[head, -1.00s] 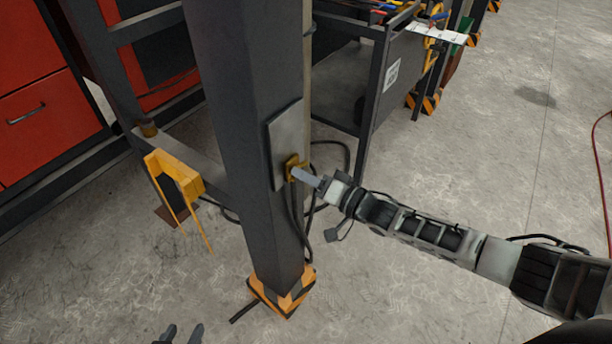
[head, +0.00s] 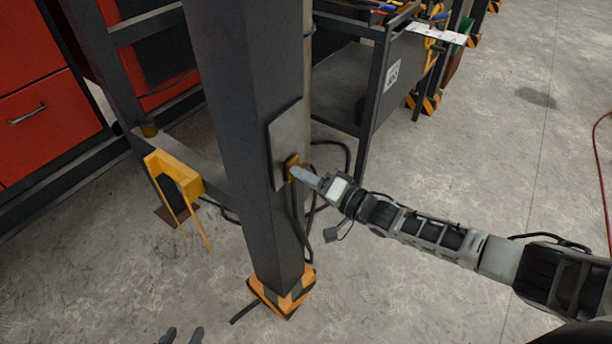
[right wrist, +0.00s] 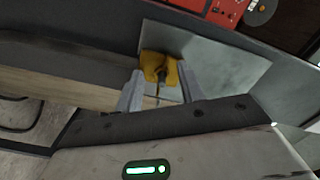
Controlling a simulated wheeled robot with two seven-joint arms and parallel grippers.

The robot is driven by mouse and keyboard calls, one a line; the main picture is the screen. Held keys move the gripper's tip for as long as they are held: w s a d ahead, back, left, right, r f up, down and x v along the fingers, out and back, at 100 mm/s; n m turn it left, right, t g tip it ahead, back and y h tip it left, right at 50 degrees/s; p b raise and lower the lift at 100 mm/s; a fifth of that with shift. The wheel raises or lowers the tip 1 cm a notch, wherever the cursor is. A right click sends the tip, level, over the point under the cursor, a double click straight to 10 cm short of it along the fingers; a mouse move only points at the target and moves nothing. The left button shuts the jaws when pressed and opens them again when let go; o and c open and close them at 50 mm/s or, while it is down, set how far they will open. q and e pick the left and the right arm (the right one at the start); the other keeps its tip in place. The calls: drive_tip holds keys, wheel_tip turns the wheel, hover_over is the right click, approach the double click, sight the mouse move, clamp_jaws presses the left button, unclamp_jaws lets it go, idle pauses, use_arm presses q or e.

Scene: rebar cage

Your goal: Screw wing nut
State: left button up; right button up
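A yellow wing nut (head: 291,167) sits against a grey metal plate (head: 286,146) on the side of a dark square post (head: 243,120). My right gripper (head: 298,172) reaches in from the right, with its fingertips at the nut. In the right wrist view the wing nut (right wrist: 160,68) shows at the ends of the two grey fingers (right wrist: 161,85), which flank it. Whether they press on it I cannot tell. My left gripper (head: 183,335) is at the bottom edge, its two dark fingertips apart and empty. The rest of it is cut off.
A yellow bracket (head: 178,178) stands left of the post. Black cables (head: 309,220) hang beside the post, and its striped foot (head: 284,294) rests on the concrete floor. A dark cart with tools (head: 352,85) stands behind.

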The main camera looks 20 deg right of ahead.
drive_tip(key=v, duration=1.6)
drive_tip(key=s+a+f+n+g+h, duration=0.1)
drive_tip(key=s+a+f+n+h, duration=0.25)
drive_tip(key=a, duration=0.75)
drive_tip(key=s+f+n+g+h, duration=0.2)
drive_tip(key=s+f+n+h, duration=0.1)
drive_tip(key=s, duration=0.5)
drive_tip(key=shift+d+n+g+h, duration=0.35)
drive_tip(key=shift+g+h, duration=0.05)
drive_tip(key=shift+h, duration=0.35)
drive_tip(key=shift+a+f, duration=0.1)
drive_tip(key=shift+a, duration=0.05)
